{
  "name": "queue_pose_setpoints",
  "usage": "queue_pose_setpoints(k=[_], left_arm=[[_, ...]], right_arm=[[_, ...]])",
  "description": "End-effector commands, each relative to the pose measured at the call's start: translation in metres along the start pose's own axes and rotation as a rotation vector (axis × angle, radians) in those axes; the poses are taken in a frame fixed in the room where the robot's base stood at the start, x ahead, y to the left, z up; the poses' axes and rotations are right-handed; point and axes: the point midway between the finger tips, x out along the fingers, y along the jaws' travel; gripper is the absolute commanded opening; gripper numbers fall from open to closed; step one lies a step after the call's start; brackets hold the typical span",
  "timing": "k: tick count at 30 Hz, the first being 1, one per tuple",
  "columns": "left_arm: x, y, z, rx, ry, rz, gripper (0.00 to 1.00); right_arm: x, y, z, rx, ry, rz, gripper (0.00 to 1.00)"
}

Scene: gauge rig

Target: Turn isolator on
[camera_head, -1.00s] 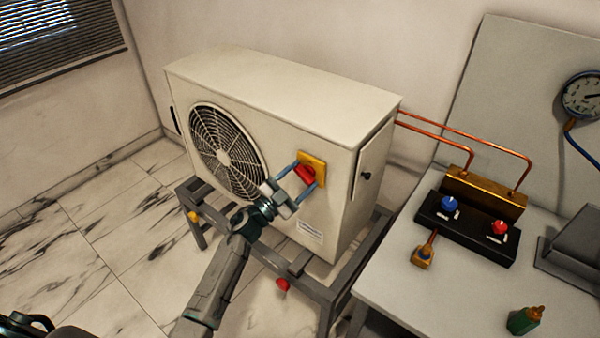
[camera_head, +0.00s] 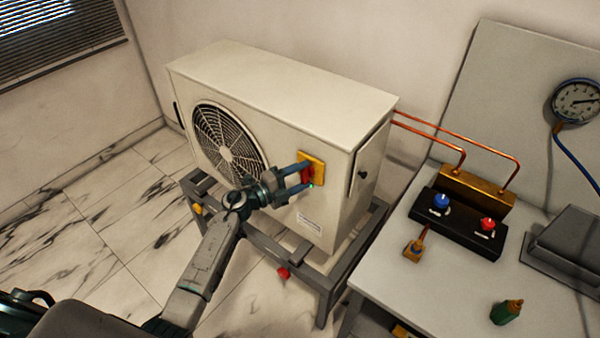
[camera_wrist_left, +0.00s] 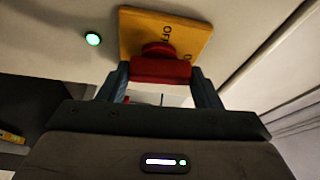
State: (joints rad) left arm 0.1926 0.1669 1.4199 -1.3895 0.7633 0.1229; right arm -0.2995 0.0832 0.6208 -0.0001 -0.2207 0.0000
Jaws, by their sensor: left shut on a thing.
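The isolator is a yellow plate (camera_head: 318,168) with a red knob (camera_head: 306,174) on the front of the beige outdoor unit (camera_head: 290,100), right of the fan grille. My left gripper (camera_head: 302,179) is shut on the red knob, one finger on each side. In the left wrist view the red knob (camera_wrist_left: 163,70) stands between the two fingers, below the yellow plate (camera_wrist_left: 190,32). "OFF" is legible on the plate; another label is partly hidden by the knob. My right gripper is out of view.
A grey stand (camera_head: 262,240) carries the unit. To the right, a table (camera_head: 400,290) bears a black block with a blue knob (camera_head: 441,202) and a red knob (camera_head: 487,224). Copper pipes (camera_head: 440,137) run from the unit to a brass block (camera_head: 480,190).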

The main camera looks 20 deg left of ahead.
Motion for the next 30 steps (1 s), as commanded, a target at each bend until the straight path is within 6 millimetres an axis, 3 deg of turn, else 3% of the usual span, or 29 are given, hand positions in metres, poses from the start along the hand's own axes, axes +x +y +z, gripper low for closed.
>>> queue_pose_setpoints(k=[9, 25, 26, 28, 30], left_arm=[[-0.0003, 0.0003, -0.0006, 0.102, 0.0, 0.044, 0.35], [-0.0004, 0.0014, -0.0005, 0.121, 0.0, 0.052, 0.35], [-0.0004, 0.0015, -0.0005, 0.121, 0.0, 0.052, 0.64], [-0.0004, 0.0013, -0.0005, 0.121, 0.0, 0.052, 0.78], [-0.0003, 0.001, -0.0005, 0.12, 0.0, 0.051, 0.8]], right_arm=[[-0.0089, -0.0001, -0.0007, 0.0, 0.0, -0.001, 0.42], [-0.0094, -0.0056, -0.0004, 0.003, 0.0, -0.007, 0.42], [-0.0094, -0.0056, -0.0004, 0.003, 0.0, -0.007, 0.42], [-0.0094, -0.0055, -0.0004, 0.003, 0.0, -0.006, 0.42], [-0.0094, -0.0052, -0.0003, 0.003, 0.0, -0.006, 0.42]])
